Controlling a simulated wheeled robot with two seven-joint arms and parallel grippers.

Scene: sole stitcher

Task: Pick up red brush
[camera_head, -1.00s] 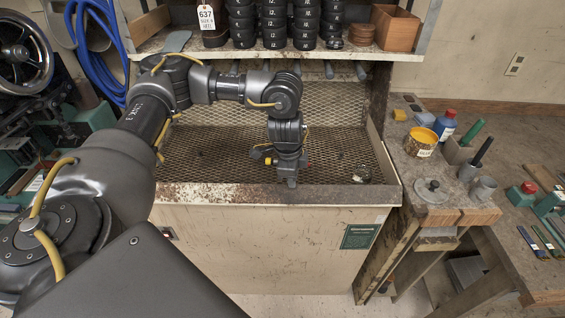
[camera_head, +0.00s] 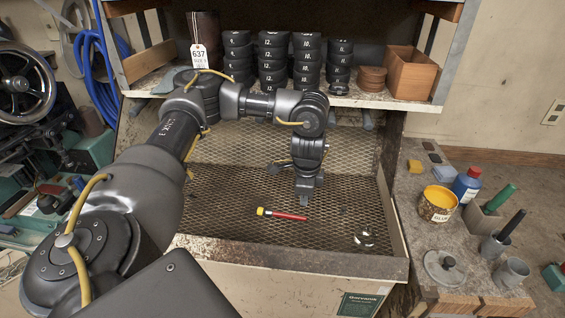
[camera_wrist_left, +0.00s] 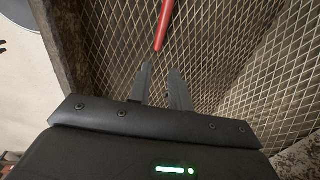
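The red brush (camera_head: 290,216) lies on the mesh floor of the bench tray; its yellow end (camera_head: 262,211) points left. My left gripper (camera_head: 305,202) hangs down just behind the brush's right part in the head view. In the left wrist view its two fingers (camera_wrist_left: 160,72) are apart with nothing between them. The red handle (camera_wrist_left: 164,25) shows just beyond the fingertips, and its upper end is cut off by the picture's edge. My right gripper is not in view.
The mesh tray has a raised front rim (camera_head: 290,255). A small shiny round item (camera_head: 365,239) lies at its right. A shelf (camera_head: 270,91) with stacked black discs stands above. A yellow can (camera_head: 437,204) and a blue bottle (camera_head: 467,184) stand on the right side table.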

